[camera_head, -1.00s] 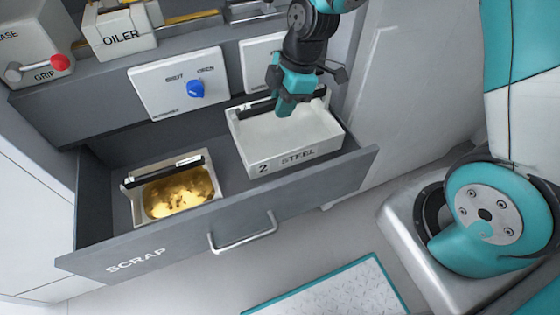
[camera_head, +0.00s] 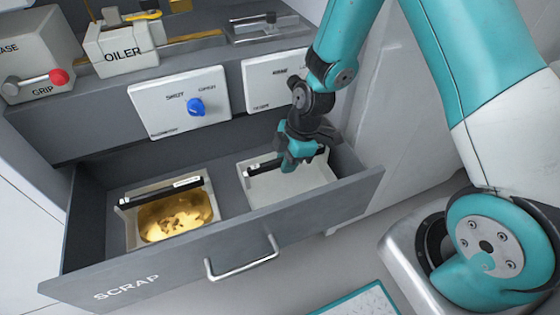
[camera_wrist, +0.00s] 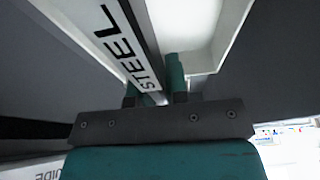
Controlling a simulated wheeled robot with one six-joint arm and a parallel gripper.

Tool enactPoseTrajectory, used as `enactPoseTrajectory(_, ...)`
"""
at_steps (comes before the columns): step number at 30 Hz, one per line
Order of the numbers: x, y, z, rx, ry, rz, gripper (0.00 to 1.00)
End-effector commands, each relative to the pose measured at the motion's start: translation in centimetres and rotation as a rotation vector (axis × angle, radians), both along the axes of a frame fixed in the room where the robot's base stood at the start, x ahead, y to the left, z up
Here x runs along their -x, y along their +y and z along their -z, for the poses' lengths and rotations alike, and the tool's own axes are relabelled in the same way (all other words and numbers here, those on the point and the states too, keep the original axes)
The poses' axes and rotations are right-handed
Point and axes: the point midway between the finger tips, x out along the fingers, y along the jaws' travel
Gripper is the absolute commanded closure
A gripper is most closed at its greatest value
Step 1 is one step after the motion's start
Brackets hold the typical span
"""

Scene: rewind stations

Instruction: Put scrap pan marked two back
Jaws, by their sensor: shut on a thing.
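The white scrap pan (camera_head: 275,192) is in the right part of the open scrap drawer (camera_head: 190,255); the drawer's front wall hides its lower front. It looks empty. My gripper (camera_head: 288,163) is shut on the pan's back edge, by its dark handle bar. In the wrist view a strip lettered STEEL and the white pan (camera_wrist: 185,30) run up between the fingers (camera_wrist: 155,92). The number two is not in view now. Whether the pan rests on the drawer floor cannot be told.
A second pan (camera_head: 128,205) holding gold-coloured scrap sits in the drawer's left part, with a gap between the pans. Above are a panel with a blue knob (camera_head: 195,107) and the oiler box (camera_head: 125,45). The drawer handle (camera_head: 242,262) sticks out in front.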

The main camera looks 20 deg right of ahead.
Motion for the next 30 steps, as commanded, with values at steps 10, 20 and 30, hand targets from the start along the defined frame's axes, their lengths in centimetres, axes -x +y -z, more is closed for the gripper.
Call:
enactPoseTrajectory(10, -2.3, 0.1, 2.0, -0.001, -0.005, 0.000, 1.00)
enactPoseTrajectory(20, -4.1, 0.1, 2.7, -0.001, -0.002, 0.000, 1.00)
enactPoseTrajectory(30, -4.0, 0.1, 2.9, -0.001, -0.001, -0.001, 0.60)
